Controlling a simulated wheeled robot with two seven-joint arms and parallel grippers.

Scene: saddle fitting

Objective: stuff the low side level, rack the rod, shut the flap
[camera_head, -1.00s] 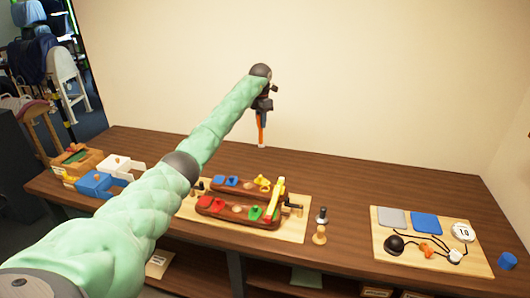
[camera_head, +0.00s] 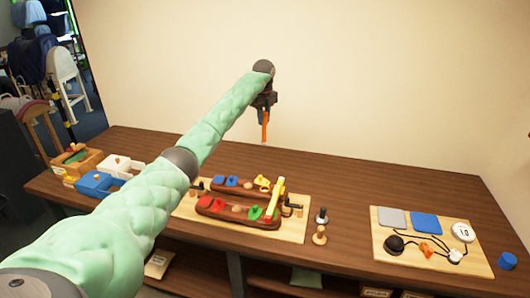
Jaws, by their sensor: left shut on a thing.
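My left gripper (camera_head: 264,108) is high above the back of the table and shut on a thin orange rod-like piece (camera_head: 265,127), which hangs down below it, clear of the table. Two long brown saddle panels (camera_head: 238,213) lie on a light wooden board (camera_head: 292,232), with red, blue, green and yellow knobbed pieces set in them. A yellow bar (camera_head: 274,198) stands tilted at their right end. A small dark bracket (camera_head: 292,207) is beside it. I cannot tell which part is the flap. My forearm hides the board's left part. My right gripper is out of view.
Two small pegs (camera_head: 320,236) stand right of the board. Blue, white and wooden boxes (camera_head: 96,183) are at left. The table's back is clear.

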